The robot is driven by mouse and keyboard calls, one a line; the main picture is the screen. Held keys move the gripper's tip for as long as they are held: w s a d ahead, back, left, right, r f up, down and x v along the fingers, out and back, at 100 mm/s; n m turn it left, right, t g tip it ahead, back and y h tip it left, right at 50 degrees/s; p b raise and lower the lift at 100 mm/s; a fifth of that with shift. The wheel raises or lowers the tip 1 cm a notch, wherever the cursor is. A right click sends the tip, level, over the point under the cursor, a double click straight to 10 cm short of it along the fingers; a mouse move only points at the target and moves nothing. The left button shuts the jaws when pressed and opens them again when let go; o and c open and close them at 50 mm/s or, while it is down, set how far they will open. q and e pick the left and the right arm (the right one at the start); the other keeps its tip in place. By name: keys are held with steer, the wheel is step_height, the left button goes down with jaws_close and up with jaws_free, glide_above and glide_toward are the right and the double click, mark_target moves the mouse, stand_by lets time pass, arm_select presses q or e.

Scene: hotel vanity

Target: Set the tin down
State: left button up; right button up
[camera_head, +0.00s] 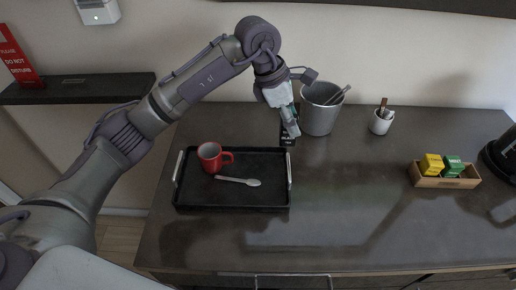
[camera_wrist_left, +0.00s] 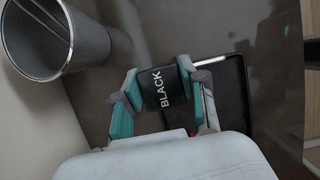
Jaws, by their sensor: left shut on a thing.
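My left gripper (camera_head: 291,123) is shut on a small black tin (camera_head: 287,138) near the back of the counter, just beyond the black tray's back right corner. In the left wrist view the tin (camera_wrist_left: 161,88) sits between the two fingers of the gripper (camera_wrist_left: 160,90), with "BLACK" in white letters on it. The fingers cover its sides. I cannot tell whether its base touches the counter. My right gripper is in neither view.
The black tray (camera_head: 184,196) holds a red mug (camera_head: 210,157) and a spoon (camera_head: 238,180). A metal bucket (camera_head: 319,112) stands close right of the gripper. A small cup (camera_head: 380,122) and a wooden box of packets (camera_head: 447,182) stand farther right. The middle counter (camera_head: 350,190) is clear.

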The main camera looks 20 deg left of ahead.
arm_select(q)
steer(key=s+a+f+p, duration=0.1)
steer(key=f, duration=0.1)
steer(key=s+a+f+p, duration=0.1)
steer(key=a+f, duration=0.1)
steer(key=f, duration=0.1)
steer(key=s+a+f+p, duration=0.1)
steer(key=a+f, duration=0.1)
steer(key=shift+s+a+f, duration=0.15)
steer(key=shift+s+a, duration=0.1)
steer(key=shift+s, duration=0.05)
steer(key=shift+f, duration=0.55)
steer(key=o, duration=1.1)
steer(key=shift+o, duration=0.2)
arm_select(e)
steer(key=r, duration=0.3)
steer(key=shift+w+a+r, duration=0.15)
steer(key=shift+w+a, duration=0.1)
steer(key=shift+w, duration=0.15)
